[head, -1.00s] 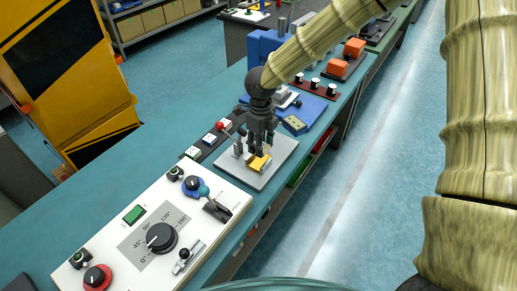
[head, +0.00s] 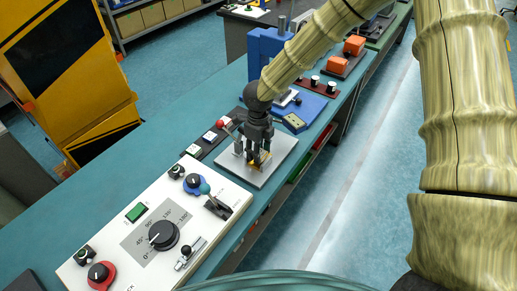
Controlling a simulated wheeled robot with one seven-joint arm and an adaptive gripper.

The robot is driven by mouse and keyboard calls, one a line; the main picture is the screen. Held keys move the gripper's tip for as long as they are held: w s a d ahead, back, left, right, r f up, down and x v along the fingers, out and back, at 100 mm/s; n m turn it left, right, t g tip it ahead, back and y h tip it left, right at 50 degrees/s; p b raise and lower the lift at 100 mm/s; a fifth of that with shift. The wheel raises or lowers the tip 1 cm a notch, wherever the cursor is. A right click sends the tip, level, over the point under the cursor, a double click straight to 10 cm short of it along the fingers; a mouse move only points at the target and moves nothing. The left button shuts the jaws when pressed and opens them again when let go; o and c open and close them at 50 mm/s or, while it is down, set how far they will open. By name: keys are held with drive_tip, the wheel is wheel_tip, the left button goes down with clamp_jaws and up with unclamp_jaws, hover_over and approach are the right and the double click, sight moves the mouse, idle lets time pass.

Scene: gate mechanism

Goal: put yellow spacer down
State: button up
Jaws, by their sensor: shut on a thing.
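The yellow spacer (head: 264,158) shows in the head view, partly hidden behind the dark fingers of my gripper (head: 257,160). My gripper points down over the grey plate (head: 262,177) and is shut on the spacer. The spacer is at or just above the plate; I cannot tell whether it touches. A small grey upright part (head: 238,148) stands on the plate just left of my gripper.
A white control panel (head: 120,224) with knobs and levers lies in front, to the left. A dark strip of switches (head: 207,140) runs behind the plate. A blue fixture (head: 268,50) and orange blocks (head: 354,45) stand farther back. The teal bench is bare at left.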

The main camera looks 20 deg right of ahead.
drive_tip(key=shift+f, duration=0.25)
drive_tip(key=o, duration=1.1)
drive_tip(key=shift+o, duration=0.2)
drive_tip(key=shift+r, duration=0.1)
wheel_tip(320, 180, up, 13)
drive_tip(key=b, duration=0.2)
